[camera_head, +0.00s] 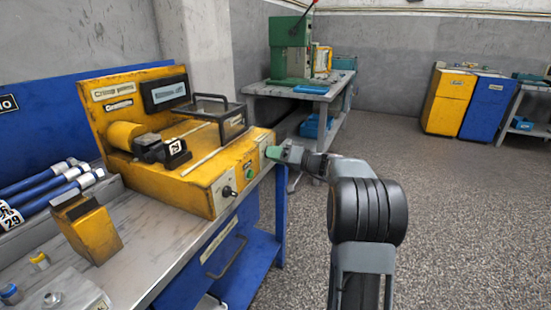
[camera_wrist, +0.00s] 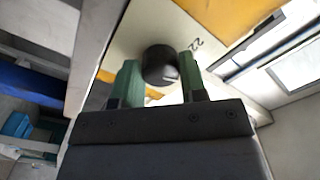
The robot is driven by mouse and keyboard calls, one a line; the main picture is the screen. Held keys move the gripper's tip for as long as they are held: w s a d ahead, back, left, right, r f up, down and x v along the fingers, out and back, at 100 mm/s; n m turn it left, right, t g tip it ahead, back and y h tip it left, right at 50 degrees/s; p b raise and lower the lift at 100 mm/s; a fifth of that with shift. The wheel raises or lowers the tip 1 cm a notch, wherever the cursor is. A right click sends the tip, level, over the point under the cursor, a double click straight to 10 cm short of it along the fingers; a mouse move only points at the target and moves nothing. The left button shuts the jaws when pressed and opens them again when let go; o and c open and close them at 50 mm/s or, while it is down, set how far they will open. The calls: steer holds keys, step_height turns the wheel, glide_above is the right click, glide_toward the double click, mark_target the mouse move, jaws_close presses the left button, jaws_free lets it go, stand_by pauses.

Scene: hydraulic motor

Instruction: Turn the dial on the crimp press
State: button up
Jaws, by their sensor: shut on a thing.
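The yellow crimp press (camera_head: 160,180) stands on the workbench at the left in the head view. My gripper (camera_head: 272,153) is at the right end of its front panel. In the wrist view, the green fingers of my gripper (camera_wrist: 160,70) are shut on a round black dial (camera_wrist: 159,60), one finger on each side. The dial sits on a pale plate (camera_wrist: 140,35) with the number 22 printed beside it. In the head view this dial is hidden by the gripper. A second black knob (camera_head: 228,192) and a green button (camera_head: 249,174) show further left on the front panel.
A black-framed guard (camera_head: 232,122) stands on the press. A green machine (camera_head: 290,50) is on a table behind. The floor at the right is clear.

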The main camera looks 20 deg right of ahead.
steer(key=shift+r+m+p, duration=0.1)
steer(key=shift+m+p, duration=3.55)
steer(key=shift+m, duration=3.85)
steer(key=o, duration=0.9)
steer(key=shift+p+v, duration=0.7)
steer(key=shift+v, duration=6.25)
